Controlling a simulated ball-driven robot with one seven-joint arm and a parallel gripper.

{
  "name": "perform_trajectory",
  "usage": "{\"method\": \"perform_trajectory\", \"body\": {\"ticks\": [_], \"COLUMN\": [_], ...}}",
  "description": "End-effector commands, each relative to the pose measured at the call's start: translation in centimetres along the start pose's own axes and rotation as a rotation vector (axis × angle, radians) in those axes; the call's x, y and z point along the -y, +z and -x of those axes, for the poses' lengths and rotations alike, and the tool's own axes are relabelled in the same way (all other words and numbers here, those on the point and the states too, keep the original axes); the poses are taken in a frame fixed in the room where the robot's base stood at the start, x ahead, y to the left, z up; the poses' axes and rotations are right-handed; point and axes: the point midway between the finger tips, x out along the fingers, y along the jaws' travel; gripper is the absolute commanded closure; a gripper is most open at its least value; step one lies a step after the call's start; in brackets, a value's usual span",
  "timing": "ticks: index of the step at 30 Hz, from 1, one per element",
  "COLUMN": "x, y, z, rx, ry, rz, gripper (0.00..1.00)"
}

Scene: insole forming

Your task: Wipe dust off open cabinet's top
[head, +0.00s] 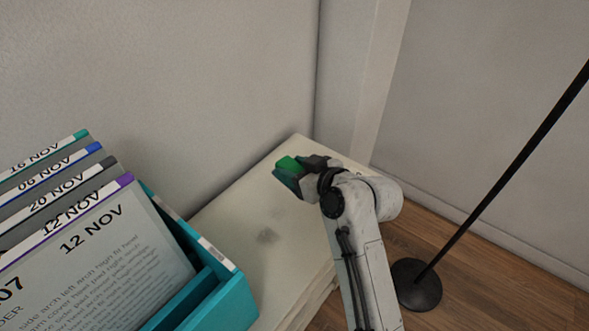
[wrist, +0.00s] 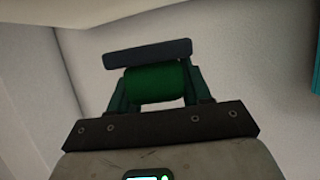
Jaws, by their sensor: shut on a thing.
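The cabinet's top (head: 233,215) is a pale cream surface against the wall, with a grey dust smudge (head: 268,236) near its middle. My gripper (head: 296,172) is over the far end of the top, beyond the smudge. It is shut on a green block with a dark pad (head: 288,163). In the wrist view the green block (wrist: 156,84) sits between my teal fingers, with the dark blue-grey pad across its far side. Whether the pad touches the top cannot be told. The cabinet's inside is hidden.
A teal file box (head: 225,300) with several dated folders (head: 95,235) stands at the left, at the near end of the top. A black pole with a round base (head: 416,284) stands on the wooden floor at the right. Walls close off the back.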

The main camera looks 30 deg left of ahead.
Motion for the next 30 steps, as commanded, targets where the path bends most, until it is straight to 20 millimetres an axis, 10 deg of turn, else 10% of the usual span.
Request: {"method": "perform_trajectory", "body": {"ticks": [30], "x": [0.0], "y": [-2.7], "z": [1.1], "rx": [0.000], "ry": [0.000], "rz": [0.000], "gripper": [0.81]}}
